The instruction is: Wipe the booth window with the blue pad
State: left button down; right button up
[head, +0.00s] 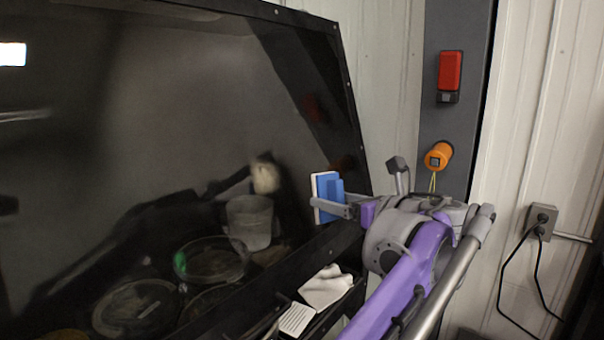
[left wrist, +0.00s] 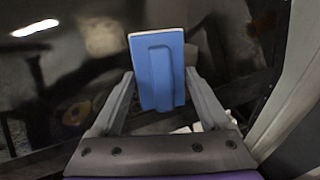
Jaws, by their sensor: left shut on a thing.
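The blue pad (head: 328,187) has a blue back with a raised grip and a pale face turned toward the window. It stands upright in front of the lower right part of the dark booth window (head: 190,90). My left gripper (head: 335,207) is shut on the pad's grip. In the left wrist view the pad (left wrist: 158,50) sits between the two fingers of my left gripper (left wrist: 160,82). I cannot tell whether the pad's face touches the glass. My right gripper is not in view.
A clear beaker (head: 249,222) and round dishes (head: 212,260) show through the glass. Below the window is a black ledge holding a white cloth (head: 326,287) and a small card (head: 296,319). A grey post to the right carries a red device (head: 449,72) and an orange knob (head: 438,156).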

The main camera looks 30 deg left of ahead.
pick_arm(q)
jog(key=n+g, duration=0.1)
jog(key=g, duration=0.1)
send_near(261, 171)
jog(key=shift+n+y, duration=0.3)
jog(key=shift+y, duration=0.1)
jog(key=shift+f+b+x, duration=0.2)
jog(key=shift+b+x, duration=0.3)
jog(key=shift+x, duration=0.65)
jog(key=shift+f+b+x, duration=0.15)
jog(key=shift+b+x, duration=0.35)
jog(key=shift+x, duration=0.65)
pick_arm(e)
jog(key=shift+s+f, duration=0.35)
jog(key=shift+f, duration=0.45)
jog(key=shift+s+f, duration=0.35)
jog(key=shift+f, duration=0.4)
pick_arm(q)
jog(key=shift+w+a+f, duration=0.15)
jog(key=shift+a+f, duration=0.05)
jog(key=shift+a, duration=0.45)
jog(key=shift+w, duration=0.1)
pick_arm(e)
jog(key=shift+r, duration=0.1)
